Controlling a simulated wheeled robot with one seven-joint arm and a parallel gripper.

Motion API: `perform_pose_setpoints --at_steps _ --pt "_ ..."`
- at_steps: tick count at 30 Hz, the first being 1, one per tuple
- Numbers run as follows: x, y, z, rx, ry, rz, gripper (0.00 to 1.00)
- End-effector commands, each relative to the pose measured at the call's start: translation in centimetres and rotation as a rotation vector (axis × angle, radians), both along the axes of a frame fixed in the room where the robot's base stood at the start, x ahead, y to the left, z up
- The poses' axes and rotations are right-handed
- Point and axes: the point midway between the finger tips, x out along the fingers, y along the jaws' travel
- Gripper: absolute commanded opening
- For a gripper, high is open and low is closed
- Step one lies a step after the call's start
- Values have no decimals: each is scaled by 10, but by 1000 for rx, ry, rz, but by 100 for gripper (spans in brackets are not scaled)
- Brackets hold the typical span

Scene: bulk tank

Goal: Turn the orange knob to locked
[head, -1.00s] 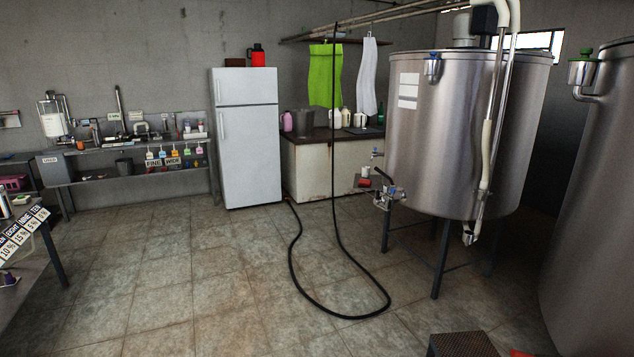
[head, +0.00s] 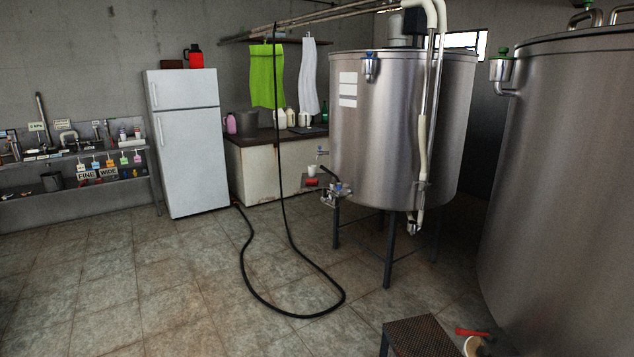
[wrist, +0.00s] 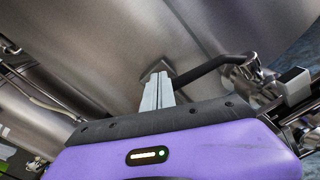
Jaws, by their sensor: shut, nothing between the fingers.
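I cannot make out an orange knob in either view. My gripper (wrist: 157,92) shows in the wrist view with its grey fingers together and nothing between them. A smooth curved steel surface (wrist: 110,50) lies behind the fingertips; I cannot tell whether they touch it. To the right of the fingers is a dark bent lever or pipe (wrist: 208,69) that meets a shiny metal fitting (wrist: 250,72). My gripper does not show in the head view. There, a steel tank (head: 390,130) on legs has a valve fitting (head: 336,190) low on its left side.
A larger tank (head: 560,190) fills the right side. A dark step (head: 422,338) and a red-handled item (head: 471,332) are at the bottom right. A black hose (head: 262,302) loops on the floor. A fridge (head: 187,150) stands left. The tiled floor at front left is clear.

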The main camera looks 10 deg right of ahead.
Motion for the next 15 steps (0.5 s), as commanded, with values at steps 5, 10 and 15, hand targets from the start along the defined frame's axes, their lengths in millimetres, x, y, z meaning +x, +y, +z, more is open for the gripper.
perform_pose_setpoints --at_steps 5,10,15 --pt "19 10 4 -39 96 6 0" --pt "35 23 4 -126 306 11 0" --pt "39 28 2 -183 449 10 0"
